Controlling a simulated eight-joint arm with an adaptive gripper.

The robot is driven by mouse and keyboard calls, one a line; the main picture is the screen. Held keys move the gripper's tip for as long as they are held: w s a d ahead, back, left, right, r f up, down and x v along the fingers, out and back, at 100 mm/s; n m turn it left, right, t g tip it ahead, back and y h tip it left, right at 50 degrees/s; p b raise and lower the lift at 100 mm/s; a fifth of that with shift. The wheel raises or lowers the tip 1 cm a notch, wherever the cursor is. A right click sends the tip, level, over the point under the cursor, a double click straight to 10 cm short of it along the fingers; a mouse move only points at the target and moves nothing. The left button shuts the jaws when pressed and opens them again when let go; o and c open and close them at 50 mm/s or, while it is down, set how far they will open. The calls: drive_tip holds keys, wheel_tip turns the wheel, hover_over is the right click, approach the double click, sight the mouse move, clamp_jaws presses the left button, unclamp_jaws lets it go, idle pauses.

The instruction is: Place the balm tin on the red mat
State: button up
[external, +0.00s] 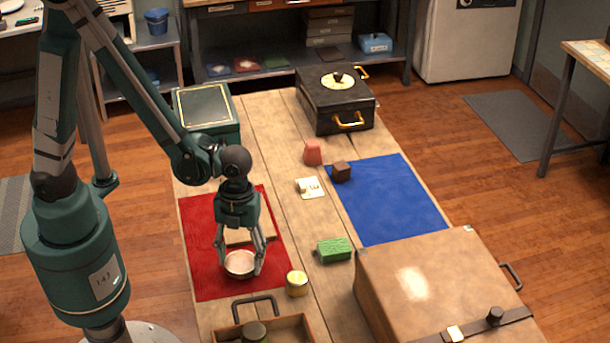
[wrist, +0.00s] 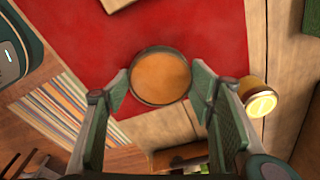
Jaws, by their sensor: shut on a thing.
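The red mat (external: 205,240) lies on the near left of the table and fills much of the wrist view (wrist: 90,40). My gripper (external: 240,268) points down over its front part. It is shut on a round, shallow, coppery tin (external: 239,263), which looks like the balm tin. In the wrist view its orange-brown top (wrist: 160,78) shows between the fingers, with red mat around it. I cannot tell whether its base touches the mat. A small yellow tin with a pale top (external: 297,283) stands just off the mat's right front corner.
A wooden piece (external: 250,236) lies on the mat behind my gripper. An open wooden tray (external: 290,325) with a handle is in front. A green block (external: 334,250), blue mat (external: 390,200) and large tan case (external: 430,280) are to the right. A green box (external: 210,110) stands behind.

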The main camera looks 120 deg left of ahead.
sight(242, 258)
drive_tip(key=shift+f, duration=0.85)
drive_tip(key=shift+f, duration=0.1)
drive_tip(key=o, duration=1.1)
drive_tip(key=shift+s+a+r+p, duration=0.1)
drive_tip(key=shift+a+r+p, duration=0.2)
drive_tip(key=shift+r, duration=1.75)
drive_tip(key=shift+s+a+r+p, duration=0.15)
drive_tip(key=shift+r+p, duration=0.25)
drive_tip(key=shift+r, duration=1.6)
drive_tip(key=shift+a+r+p, duration=0.2)
drive_tip(key=shift+r+p, duration=0.15)
drive_tip(key=shift+r, duration=1.7)
drive_tip(key=shift+d+r, duration=0.1)
